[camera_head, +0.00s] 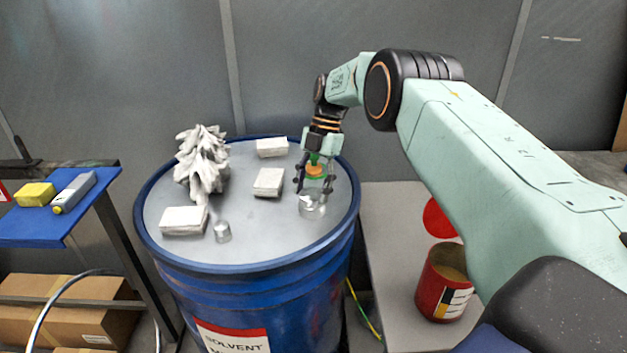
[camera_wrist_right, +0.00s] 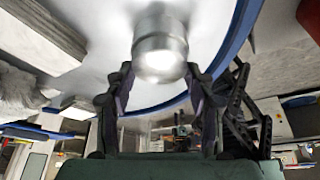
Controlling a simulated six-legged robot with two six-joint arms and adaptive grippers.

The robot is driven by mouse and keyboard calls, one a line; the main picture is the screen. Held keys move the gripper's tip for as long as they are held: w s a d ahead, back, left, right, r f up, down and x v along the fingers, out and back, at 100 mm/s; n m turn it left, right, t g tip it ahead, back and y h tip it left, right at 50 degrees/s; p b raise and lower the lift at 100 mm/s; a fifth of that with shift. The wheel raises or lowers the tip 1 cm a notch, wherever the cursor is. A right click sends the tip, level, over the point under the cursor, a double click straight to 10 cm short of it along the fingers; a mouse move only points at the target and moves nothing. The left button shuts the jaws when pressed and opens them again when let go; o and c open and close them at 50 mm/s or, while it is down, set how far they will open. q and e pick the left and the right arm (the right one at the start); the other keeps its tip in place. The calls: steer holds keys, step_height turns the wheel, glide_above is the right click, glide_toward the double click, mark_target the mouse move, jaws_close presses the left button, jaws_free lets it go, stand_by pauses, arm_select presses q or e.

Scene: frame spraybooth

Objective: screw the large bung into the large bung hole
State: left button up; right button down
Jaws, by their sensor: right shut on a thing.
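The large bung (camera_head: 312,207) is a silvery metal cylinder at the right of the drum's grey top. My right gripper (camera_head: 315,188) points down from above with its fingers around the bung and is shut on it. In the right wrist view the bung (camera_wrist_right: 160,45) sits between the fingertips (camera_wrist_right: 160,85), looking upright. The large bung hole is not visible; whether it lies under the bung cannot be told. A smaller silvery cylinder (camera_head: 222,232) stands near the front of the drum top. My left gripper is not in view.
The blue drum (camera_head: 250,265) has a raised rim. On its top are a spiky grey-white cluster (camera_head: 203,165) and white blocks (camera_head: 184,221), (camera_head: 268,183), (camera_head: 272,148). A red can (camera_head: 444,285) stands on the right; a blue shelf (camera_head: 35,226) is on the left.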

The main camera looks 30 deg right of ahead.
steer(key=shift+a+f, duration=0.1)
steer(key=shift+a, duration=0.2)
steer(key=shift+s+r+m+t+p, duration=0.15)
steer(key=shift+m+t+p, duration=0.25)
steer(key=shift+m+p, duration=0.55)
steer(key=shift+m+y, duration=0.3)
steer(key=shift+m, duration=0.25)
steer(key=shift+m+t+p, duration=0.3)
steer(key=shift+m+p, duration=0.15)
steer(key=shift+m, duration=0.45)
